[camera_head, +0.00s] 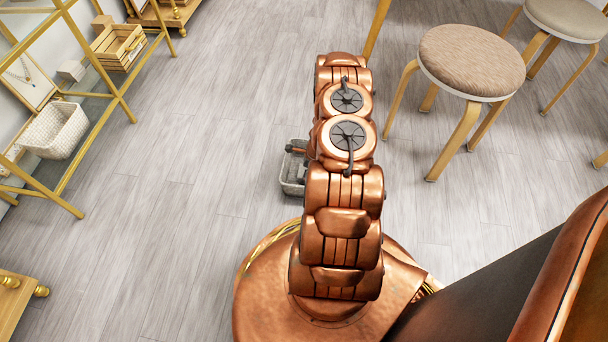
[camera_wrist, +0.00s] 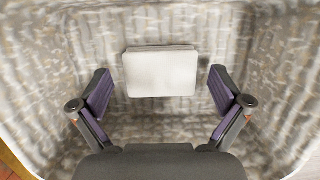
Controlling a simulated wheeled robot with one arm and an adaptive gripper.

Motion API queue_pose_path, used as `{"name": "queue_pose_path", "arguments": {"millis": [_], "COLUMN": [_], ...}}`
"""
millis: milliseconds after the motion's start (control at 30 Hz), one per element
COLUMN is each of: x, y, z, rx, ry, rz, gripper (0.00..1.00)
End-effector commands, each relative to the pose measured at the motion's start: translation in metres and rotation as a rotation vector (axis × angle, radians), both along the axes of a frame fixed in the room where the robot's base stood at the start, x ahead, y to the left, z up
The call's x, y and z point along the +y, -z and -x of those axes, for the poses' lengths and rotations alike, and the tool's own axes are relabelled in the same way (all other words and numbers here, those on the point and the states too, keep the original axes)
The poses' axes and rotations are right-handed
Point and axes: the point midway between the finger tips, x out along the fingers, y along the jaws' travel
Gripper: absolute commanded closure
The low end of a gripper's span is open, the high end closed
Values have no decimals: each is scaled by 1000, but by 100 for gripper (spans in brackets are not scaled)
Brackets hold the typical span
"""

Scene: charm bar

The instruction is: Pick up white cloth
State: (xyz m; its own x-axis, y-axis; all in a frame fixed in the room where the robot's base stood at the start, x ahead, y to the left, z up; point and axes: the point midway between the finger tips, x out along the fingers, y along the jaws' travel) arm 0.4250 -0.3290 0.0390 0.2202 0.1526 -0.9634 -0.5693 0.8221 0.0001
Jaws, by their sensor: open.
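The white cloth (camera_wrist: 160,72) shows in the wrist view as a flat, pale, folded rectangle. It lies inside a light woven basket (camera_wrist: 40,75). My gripper (camera_wrist: 161,90) is open, with one purple-padded finger to each side of the cloth. The fingers appear apart from it, and I cannot tell how far above it they are. In the head view the basket (camera_head: 291,175) stands on the floor, partly hidden behind my arm. The cloth is hidden there, and only a small dark part of my gripper (camera_head: 297,150) shows.
A round stool (camera_head: 471,62) stands on the right, with another stool (camera_head: 568,18) behind it. A gold-framed shelf (camera_head: 120,95) on the left holds a woven basket (camera_head: 56,130) and a wooden crate (camera_head: 118,47). The floor (camera_head: 200,110) between shelf and arm is clear.

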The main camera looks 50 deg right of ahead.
Motion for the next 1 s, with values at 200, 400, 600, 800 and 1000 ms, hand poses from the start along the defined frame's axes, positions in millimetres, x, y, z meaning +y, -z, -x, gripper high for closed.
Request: {"name": "queue_pose_path", "arguments": {"millis": [200, 400, 600, 800, 1000], "x": [0, 0, 0, 0, 0], "y": [-1, -1, -1, -1, -4], "z": [0, 0, 0, 0, 0], "rx": [0, 0, 0, 0, 0], "ry": [-1, -1, -1, -1, -2], "rz": [0, 0, 0, 0, 0], "gripper": [7, 28, 49, 62, 62]}}
